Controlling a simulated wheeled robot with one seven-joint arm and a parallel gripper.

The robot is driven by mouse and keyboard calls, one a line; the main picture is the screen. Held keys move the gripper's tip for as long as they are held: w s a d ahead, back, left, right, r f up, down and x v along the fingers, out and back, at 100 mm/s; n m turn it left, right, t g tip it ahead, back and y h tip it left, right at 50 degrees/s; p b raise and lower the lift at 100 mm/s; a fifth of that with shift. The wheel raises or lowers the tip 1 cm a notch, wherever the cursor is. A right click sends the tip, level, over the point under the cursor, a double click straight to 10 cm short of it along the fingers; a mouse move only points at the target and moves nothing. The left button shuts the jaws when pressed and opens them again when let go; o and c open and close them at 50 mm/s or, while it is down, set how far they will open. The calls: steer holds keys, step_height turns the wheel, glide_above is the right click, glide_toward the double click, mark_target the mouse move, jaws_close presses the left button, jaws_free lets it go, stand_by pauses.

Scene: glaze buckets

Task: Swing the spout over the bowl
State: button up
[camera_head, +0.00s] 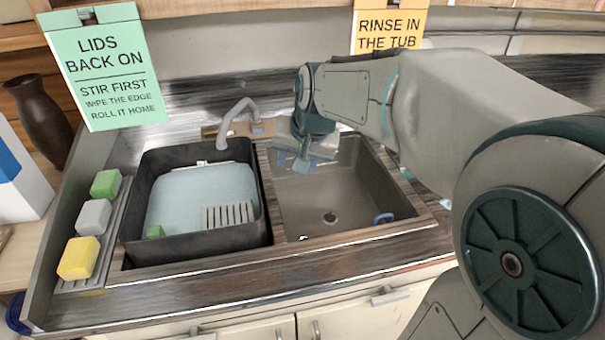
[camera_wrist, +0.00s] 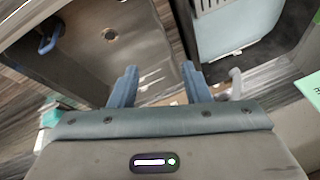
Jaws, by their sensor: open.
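The grey curved spout (camera_head: 240,112) rises from a mount behind the sinks and bends left, its outlet end at the back edge of the black tub. It also shows in the wrist view (camera_wrist: 236,84), right of my fingers. The bare sink bowl (camera_head: 335,195) is on the right, with a drain in its floor; it fills the upper left of the wrist view (camera_wrist: 125,55). My gripper (camera_head: 292,162) is open and empty over the back left part of this bowl, to the right of the spout and apart from it. In the wrist view my fingers (camera_wrist: 157,75) are spread.
The black tub (camera_head: 195,250) on the left holds pale water, a grey grate (camera_head: 228,214) and a green block (camera_head: 155,232). Green, grey and yellow sponges (camera_head: 78,258) lie on a strip left of it. A blue ring-like item (camera_head: 384,218) is in the bowl.

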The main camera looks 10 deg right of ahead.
steer(key=shift+s+d+f, duration=0.15)
steer(key=shift+s+f, duration=0.15)
steer(key=shift+s, duration=0.3)
steer(key=shift+s+d+f, duration=0.1)
steer(key=shift+s+f, duration=0.2)
steer(key=shift+s, duration=0.3)
steer(key=shift+c, duration=0.3)
